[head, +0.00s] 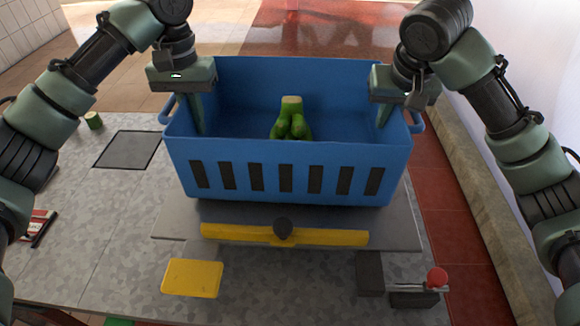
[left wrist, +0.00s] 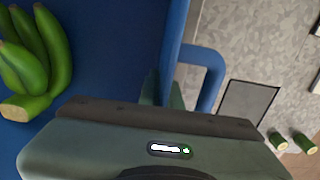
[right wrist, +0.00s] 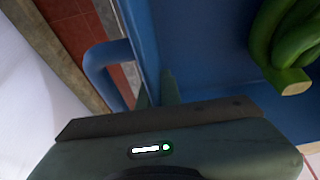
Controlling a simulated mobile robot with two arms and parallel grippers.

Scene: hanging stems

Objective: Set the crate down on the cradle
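The blue crate (head: 290,155) with dark slots in its front wall is upright and looks level. A green bunch of bananas (head: 292,120) lies inside it. My left gripper (head: 193,126) is shut on the crate's left wall, one finger inside and one outside, beside the handle (left wrist: 212,75). My right gripper (head: 383,116) is shut on the right wall the same way, beside the other handle (right wrist: 105,70). The grey plate of the cradle (head: 180,222), with a yellow bar at its front, lies under the crate. I cannot tell whether the crate's underside touches it; a dark shadow lies there.
The grey table carries a yellow pad (head: 192,278), a dark square plate (head: 128,149), cut green stem pieces (head: 93,120) and a red-knobbed lever (head: 436,278) at front right. A white wall (head: 500,80) with a stone ledge stands close on the right.

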